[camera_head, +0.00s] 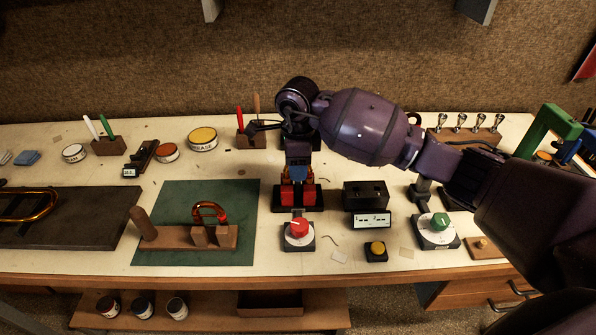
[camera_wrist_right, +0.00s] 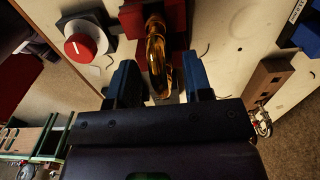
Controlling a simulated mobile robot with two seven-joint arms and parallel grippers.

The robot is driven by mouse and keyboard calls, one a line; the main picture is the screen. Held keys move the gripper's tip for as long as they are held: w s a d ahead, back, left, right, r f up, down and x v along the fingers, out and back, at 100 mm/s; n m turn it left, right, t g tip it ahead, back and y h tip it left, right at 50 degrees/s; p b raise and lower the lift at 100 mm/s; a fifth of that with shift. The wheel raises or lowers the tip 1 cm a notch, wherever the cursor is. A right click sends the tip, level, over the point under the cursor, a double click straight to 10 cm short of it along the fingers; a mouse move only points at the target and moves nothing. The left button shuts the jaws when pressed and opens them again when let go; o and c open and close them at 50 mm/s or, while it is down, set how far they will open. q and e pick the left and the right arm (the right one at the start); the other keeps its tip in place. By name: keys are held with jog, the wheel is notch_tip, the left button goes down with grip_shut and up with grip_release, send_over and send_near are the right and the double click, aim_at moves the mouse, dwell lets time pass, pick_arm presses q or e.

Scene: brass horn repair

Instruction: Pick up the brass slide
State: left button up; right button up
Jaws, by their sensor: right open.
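A brass slide (camera_wrist_right: 156,52) stands between the red jaws of a vise (camera_wrist_right: 178,14) in the right wrist view. In the head view the red vise (camera_head: 298,197) stands at the middle of the bench, and the slide there is mostly hidden by my gripper. My right gripper (camera_head: 298,158) points down just above the vise. In the right wrist view my right gripper (camera_wrist_right: 160,80) is open, with one blue finger on each side of the slide; I cannot tell whether they touch it. My left gripper is not in view.
A curved brass tube (camera_head: 210,208) sits on a wooden stand (camera_head: 175,238) on a green mat (camera_head: 180,190). Another brass tube (camera_head: 38,207) lies on a dark slab (camera_head: 100,225). A red-knobbed dial (camera_head: 299,234) is in front of the vise; a black block (camera_head: 366,194) stands right of it.

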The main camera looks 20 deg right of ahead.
jog(key=shift+f, duration=0.7)
jog(key=shift+c, duration=0.3)
grip_shut()
jog(key=shift+r, duration=0.15)
jog(key=shift+w+r, duration=0.1)
jog(key=shift+r, duration=0.1)
notch_tip(320, 180, up, 20)
jog(key=shift+f, duration=0.25)
